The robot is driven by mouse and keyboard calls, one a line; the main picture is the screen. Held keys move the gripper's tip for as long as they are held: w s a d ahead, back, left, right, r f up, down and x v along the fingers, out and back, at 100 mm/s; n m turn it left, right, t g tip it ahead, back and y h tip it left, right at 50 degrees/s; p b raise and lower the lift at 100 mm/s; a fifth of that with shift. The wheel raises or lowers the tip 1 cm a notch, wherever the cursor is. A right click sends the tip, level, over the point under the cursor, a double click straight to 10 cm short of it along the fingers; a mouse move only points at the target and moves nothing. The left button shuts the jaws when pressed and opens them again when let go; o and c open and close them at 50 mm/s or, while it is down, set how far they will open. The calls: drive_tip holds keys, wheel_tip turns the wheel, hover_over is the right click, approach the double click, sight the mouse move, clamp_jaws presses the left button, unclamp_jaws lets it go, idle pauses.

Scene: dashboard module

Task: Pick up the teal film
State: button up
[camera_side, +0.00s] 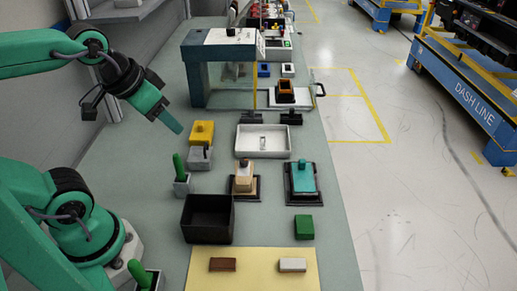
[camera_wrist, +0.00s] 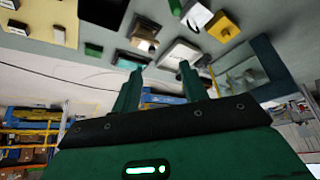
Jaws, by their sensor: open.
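The teal film (camera_side: 303,177) appears as a flat teal piece on a dark fixture (camera_side: 290,196) right of the bench's middle in the side view. In the wrist view its fixture seems to be the dark shape (camera_wrist: 126,60) beyond the left finger, too small to tell clearly. My gripper (camera_side: 174,126) hangs above the bench's left side, well up and left of the film, above the yellow block. In the wrist view, its two fingers (camera_wrist: 157,85) are apart with nothing held between them.
A black bin (camera_side: 207,238), a beige part on a stand (camera_side: 243,182) and a green block (camera_side: 304,226) surround the film's fixture. A white tray (camera_side: 262,155) lies behind it. A yellow block (camera_side: 202,131) and a teal gantry (camera_side: 191,75) stand near my gripper.

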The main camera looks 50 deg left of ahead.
drive_tip(key=w+d+r+m+g, duration=0.2)
drive_tip(key=w, duration=0.6)
drive_tip(key=m+g, duration=0.3)
drive_tip(key=m, duration=0.4)
hover_over(303, 161)
drive_tip(key=f, duration=1.5)
drive_tip(key=shift+a+f, duration=0.1)
drive_tip(key=shift+a, duration=0.15)
drive_tip(key=shift+w+d+f+g, duration=0.2)
drive_tip(key=shift+f+g, duration=0.1)
drive_tip(key=shift+f, duration=1.4)
drive_tip(key=shift+s+f, duration=0.15)
drive_tip(key=shift+f, duration=2.4)
